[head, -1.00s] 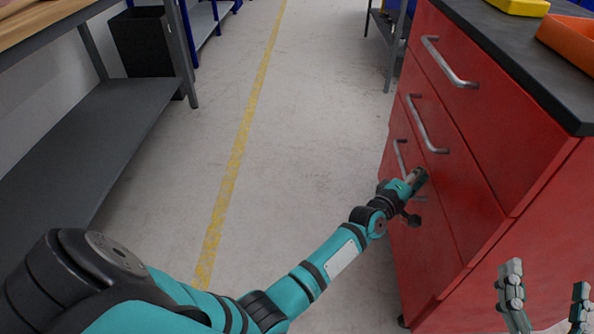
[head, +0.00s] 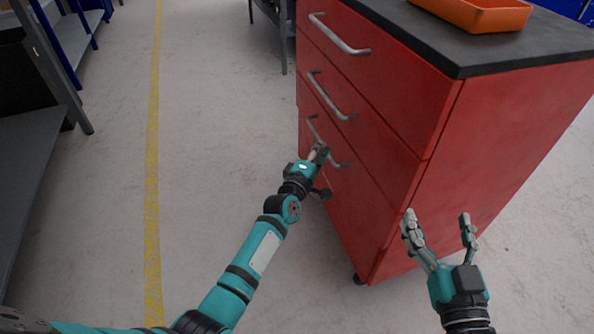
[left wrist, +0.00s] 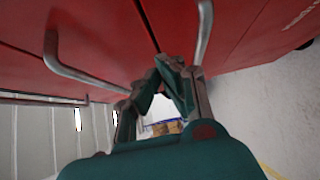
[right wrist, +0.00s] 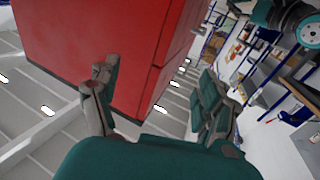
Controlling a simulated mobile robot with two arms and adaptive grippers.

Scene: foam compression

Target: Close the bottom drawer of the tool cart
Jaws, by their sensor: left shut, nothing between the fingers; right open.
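The red tool cart (head: 500,140) stands right of centre in the head view, with stacked drawers bearing silver bar handles. The bottom drawer (head: 352,205) looks flush with the fronts above it, with no visible gap. My left gripper (head: 320,152) is shut and empty at the bottom drawer's front, partly covering its handle (head: 313,126). In the left wrist view its fingertips (left wrist: 172,75) meet close to the red fronts; contact is unclear. My right gripper (head: 438,220) is open and empty by the cart's near corner; the right wrist view shows its spread fingers (right wrist: 155,85).
An orange tray (head: 480,14) sits on the cart's dark top (head: 440,42). A grey shelf bench (head: 30,165) stands at the left, and another rack (head: 270,30) is behind the cart. The floor with the yellow line (head: 152,180) is clear.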

